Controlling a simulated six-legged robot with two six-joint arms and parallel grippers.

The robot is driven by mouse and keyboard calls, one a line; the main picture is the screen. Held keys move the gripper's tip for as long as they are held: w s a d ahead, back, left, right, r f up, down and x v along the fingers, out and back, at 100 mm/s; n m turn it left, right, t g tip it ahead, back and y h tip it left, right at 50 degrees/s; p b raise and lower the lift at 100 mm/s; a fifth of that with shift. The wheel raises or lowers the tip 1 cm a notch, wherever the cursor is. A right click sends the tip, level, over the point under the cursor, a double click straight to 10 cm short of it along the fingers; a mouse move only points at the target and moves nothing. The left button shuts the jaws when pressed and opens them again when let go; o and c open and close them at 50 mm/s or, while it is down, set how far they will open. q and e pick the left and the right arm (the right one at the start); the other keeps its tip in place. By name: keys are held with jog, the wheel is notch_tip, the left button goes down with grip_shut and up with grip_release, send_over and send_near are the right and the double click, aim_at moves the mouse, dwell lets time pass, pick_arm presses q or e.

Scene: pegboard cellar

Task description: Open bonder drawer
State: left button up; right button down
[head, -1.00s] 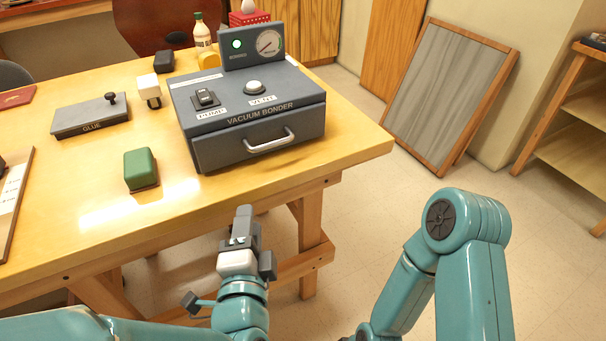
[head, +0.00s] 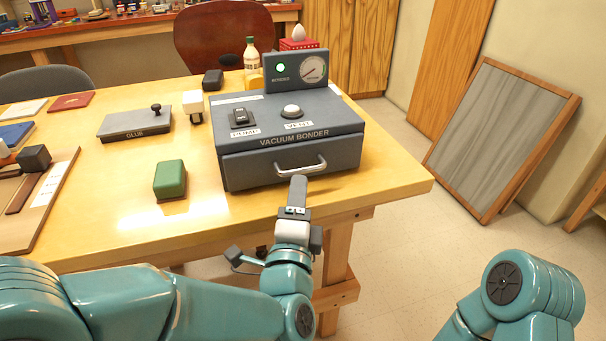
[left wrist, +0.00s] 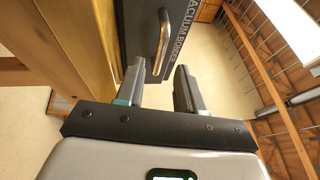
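The grey vacuum bonder (head: 345,120) stands on the wooden table. Its drawer (head: 250,174) looks closed, with a silver bar handle (head: 301,167) across the front. The handle also shows in the left wrist view (left wrist: 162,42), upright in that picture, on the dark drawer front (left wrist: 132,35). My left gripper (head: 298,183) is just in front of the handle and below it in the head view. In the left wrist view its two fingers (left wrist: 160,78) are apart, with nothing between them; the handle lies beyond the tips. My right gripper is out of view; only my right arm shows.
A green block (head: 170,179) sits left of the bonder, near the table's front edge. A glue box (head: 135,124), a white-topped block (head: 193,103) and a bottle (head: 252,62) stand farther back.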

pick_arm(q)
jog(key=w, duration=0.3)
jog(key=w+r, duration=0.1)
jog(key=w, duration=0.1)
jog(key=shift+d, duration=0.3)
grip_shut()
jog(key=shift+s+f, duration=0.1)
jog(key=shift+s, duration=0.05)
